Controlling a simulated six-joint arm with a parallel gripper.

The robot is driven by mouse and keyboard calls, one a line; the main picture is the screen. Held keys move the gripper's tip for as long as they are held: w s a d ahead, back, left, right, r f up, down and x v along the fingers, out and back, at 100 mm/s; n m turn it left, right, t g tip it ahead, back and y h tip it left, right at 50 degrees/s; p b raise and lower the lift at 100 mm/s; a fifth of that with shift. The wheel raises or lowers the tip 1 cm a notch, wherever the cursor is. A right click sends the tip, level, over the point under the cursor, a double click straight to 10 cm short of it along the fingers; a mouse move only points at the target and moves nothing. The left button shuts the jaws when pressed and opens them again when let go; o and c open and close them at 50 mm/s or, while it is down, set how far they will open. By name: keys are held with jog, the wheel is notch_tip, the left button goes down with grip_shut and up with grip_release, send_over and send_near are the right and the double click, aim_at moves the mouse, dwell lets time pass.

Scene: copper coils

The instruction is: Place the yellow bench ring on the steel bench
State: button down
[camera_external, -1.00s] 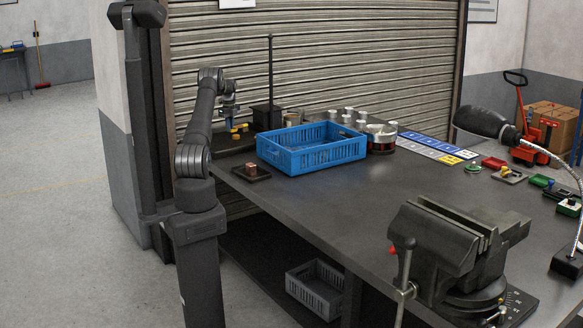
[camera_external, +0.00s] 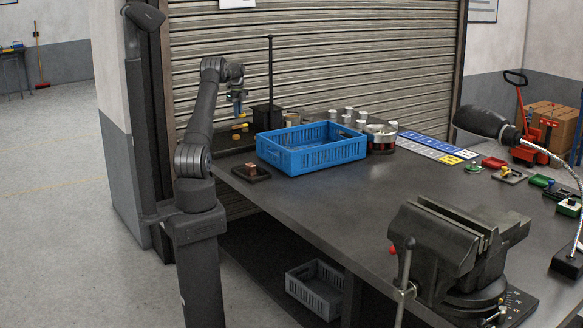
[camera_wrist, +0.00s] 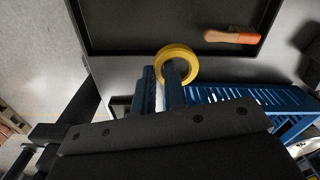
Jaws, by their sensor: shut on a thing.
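A yellow ring (camera_wrist: 190,54) is gripped at its band by my gripper (camera_wrist: 161,78) in the wrist view; one blue finger reaches into its opening. In the external view my gripper (camera_external: 239,103) hangs at the far left end of the steel bench (camera_external: 330,198), with a small yellow part of the ring (camera_external: 242,115) below the fingers. The ring is held above a dark tray (camera_wrist: 130,48), whose floor is visible in the wrist view. The steel bench has a wide bare dark top.
A blue crate (camera_external: 312,157) stands right of my gripper. An orange-handled item (camera_wrist: 232,37) lies in the dark tray. A small dark tray with a copper-coloured block (camera_external: 250,168) sits at the bench's left edge. A vise (camera_external: 455,245) stands at front right. The bench middle is clear.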

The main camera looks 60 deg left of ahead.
jog(key=w+d+m, duration=0.2)
jog(key=w+d, duration=0.8)
jog(key=d, duration=0.3)
jog(key=w+d+m, duration=0.2)
jog(key=w+d, duration=0.1)
jog(key=d, duration=1)
jog(key=w+d+m, duration=0.2)
jog(key=w+d, duration=0.2)
jog(key=d, duration=0.9)
jog(key=w+d+m, duration=0.2)
jog(key=w+d, duration=0.1)
jog(key=d, duration=1)
jog(key=s+d+m, duration=0.3)
jog(key=s+d, duration=0.1)
jog(key=d, duration=1)
jog(key=s+d+m, duration=0.2)
jog(key=s+d, duration=0.2)
jog(key=d, duration=1.1)
jog(key=s+d+m, duration=0.5)
jog(key=s+d, duration=1.7)
jog(key=d, duration=0.1)
send_over(384, 229)
jog(key=f, duration=1.2)
jog(key=shift+s+f, duration=0.3)
jog(key=shift+w+f, duration=0.25)
jog(key=shift+f, duration=1.85)
